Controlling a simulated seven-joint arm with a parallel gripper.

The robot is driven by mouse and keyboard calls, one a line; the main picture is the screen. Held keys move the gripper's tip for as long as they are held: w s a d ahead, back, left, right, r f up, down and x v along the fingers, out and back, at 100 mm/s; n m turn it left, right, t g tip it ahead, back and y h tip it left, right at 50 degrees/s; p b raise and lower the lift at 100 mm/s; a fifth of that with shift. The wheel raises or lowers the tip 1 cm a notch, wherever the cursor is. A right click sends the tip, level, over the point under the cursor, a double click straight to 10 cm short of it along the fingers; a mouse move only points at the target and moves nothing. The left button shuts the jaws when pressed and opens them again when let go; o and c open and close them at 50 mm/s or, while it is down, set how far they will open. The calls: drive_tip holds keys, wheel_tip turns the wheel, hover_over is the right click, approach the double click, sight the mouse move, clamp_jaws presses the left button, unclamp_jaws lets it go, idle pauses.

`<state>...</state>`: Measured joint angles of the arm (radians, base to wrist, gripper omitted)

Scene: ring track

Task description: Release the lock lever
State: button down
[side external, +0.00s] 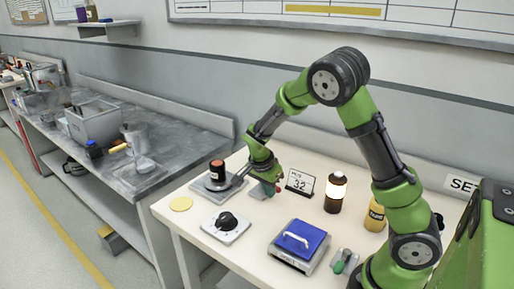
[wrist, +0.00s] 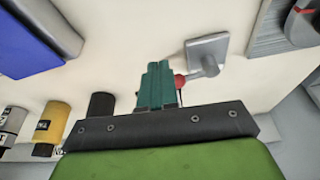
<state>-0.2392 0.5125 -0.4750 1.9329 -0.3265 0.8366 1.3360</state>
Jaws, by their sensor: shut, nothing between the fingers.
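The lock lever shows in the wrist view as a grey base plate (wrist: 207,48) with a short grey arm ending in a red ball knob (wrist: 181,80). In the side view its grey plate (side external: 257,191) is partly hidden by my arm, and the red knob (side external: 278,190) shows at its right. My gripper (wrist: 157,68) has its teal fingers together and empty, just left of the red knob in the wrist view; I cannot tell whether they touch it. In the side view my gripper (side external: 270,178) points down close over the lever.
A grey plate with a dark, orange-topped cylinder (side external: 217,170) stands left of the lever. A black dial (side external: 227,221) and blue-lidded box (side external: 300,243) sit in front, with bare table between.

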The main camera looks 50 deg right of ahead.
drive_tip(key=shift+a+r, duration=0.25)
drive_tip(key=shift+a, duration=0.3)
drive_tip(key=shift+a+r, duration=0.2)
drive_tip(key=shift+a, duration=0.3)
drive_tip(key=v, duration=0.9)
drive_tip(key=shift+r, duration=0.2)
drive_tip(key=s+a+r+n+t+y, duration=0.2)
drive_tip(key=s+a+r+n+t, duration=0.1)
drive_tip(key=s+n, duration=0.4)
drive_tip(key=s+a+r+n+t+y, duration=0.3)
drive_tip(key=s+a+r+n+t, duration=0.1)
drive_tip(key=s+a+r+n, duration=0.2)
drive_tip(key=shift+s+a+r+n, duration=0.35)
drive_tip(key=shift+s+a+n, duration=0.35)
drive_tip(key=shift+s+n, duration=0.35)
